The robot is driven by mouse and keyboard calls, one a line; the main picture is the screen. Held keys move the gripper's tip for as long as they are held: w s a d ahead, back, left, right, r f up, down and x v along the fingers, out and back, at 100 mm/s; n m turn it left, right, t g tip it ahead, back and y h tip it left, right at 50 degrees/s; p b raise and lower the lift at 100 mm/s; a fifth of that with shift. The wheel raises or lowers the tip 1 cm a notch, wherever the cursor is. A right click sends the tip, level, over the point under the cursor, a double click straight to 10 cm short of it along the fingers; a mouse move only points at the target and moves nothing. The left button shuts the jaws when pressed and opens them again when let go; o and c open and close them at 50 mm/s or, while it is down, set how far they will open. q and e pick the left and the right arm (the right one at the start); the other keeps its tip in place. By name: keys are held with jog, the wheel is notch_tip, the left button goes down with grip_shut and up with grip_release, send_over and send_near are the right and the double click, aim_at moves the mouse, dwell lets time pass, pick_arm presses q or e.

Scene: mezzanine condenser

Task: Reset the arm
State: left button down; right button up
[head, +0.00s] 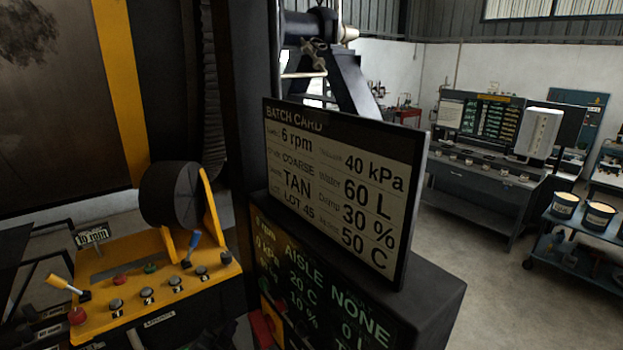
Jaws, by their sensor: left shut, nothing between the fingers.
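My left gripper shows only poorly, dark against the dark machinery at the left of the head view. It is shut with nothing in it, and its fingertips do not stand out clearly. My right gripper is not in view.
A yellow control console (150,290) with knobs and levers stands at the lower left, with a black drum (170,195) behind. A batch card (340,190) stands upright on a dark display cabinet (440,290). Open floor lies beyond. A grey workbench (480,185) and a cart (580,245) stand at right.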

pick_arm(q)
jog(key=s+d+f+n+g+p, duration=0.2)
jog(key=s+f+g, duration=0.2)
jog(key=s+f, duration=1.25)
jog(key=s+a+r+n+g, duration=0.1)
jog(key=s+r+n+g, duration=0.1)
jog(key=s, duration=0.9)
jog(key=s+a+r+n+g+y, duration=0.1)
jog(key=s+g, duration=0.4)
jog(key=s, duration=0.6)
notch_tip(320, 180, up, 3)
jog(key=shift+s+f+n, duration=0.1)
jog(key=shift+s+n, duration=0.25)
jog(key=shift+n, duration=0.25)
jog(key=shift+a, duration=0.1)
